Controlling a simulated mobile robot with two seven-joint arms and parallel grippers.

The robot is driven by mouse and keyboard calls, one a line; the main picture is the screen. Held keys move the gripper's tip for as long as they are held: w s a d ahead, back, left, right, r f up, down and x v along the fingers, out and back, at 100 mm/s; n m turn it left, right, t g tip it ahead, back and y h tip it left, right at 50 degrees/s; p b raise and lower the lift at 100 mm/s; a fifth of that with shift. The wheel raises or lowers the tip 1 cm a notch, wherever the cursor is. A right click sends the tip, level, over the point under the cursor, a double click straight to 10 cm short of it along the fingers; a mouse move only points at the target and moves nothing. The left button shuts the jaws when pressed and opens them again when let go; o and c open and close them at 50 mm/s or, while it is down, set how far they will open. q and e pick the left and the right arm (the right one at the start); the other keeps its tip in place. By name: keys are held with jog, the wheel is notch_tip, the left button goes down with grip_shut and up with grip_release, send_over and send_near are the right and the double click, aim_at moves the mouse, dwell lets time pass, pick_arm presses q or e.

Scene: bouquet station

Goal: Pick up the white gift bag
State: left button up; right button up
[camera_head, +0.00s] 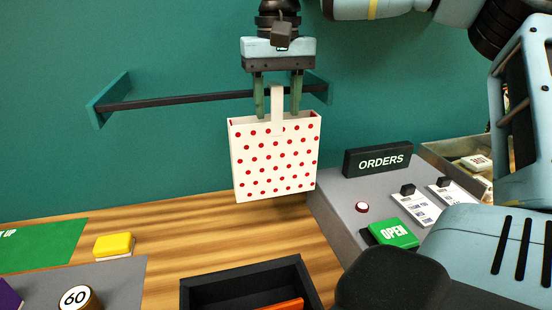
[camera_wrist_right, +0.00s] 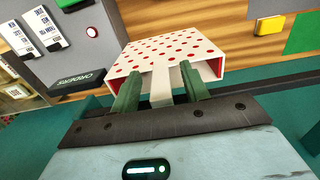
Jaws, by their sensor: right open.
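The white gift bag (camera_head: 275,165) with red dots is upright below the wall rail in the head view, its base seeming to be above the wooden counter. Its white handle strap (camera_head: 277,105) stands up from the top. My right gripper (camera_head: 278,114) points down from above, open, with one green finger on each side of the strap and a gap showing on both sides. In the right wrist view the bag (camera_wrist_right: 165,47) lies beyond the fingers, with the strap between them. I cannot tell whether the strap hangs on the rail. My left gripper is not in view.
A dark rail (camera_head: 180,100) on teal brackets runs along the wall. A grey console at right carries an ORDERS sign (camera_head: 377,158), a red button (camera_head: 362,207) and a green OPEN block (camera_head: 393,233). A black tray (camera_head: 205,292) and a yellow block (camera_head: 114,246) are in front.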

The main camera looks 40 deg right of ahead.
grip_shut()
jog(key=shift+r, duration=0.2)
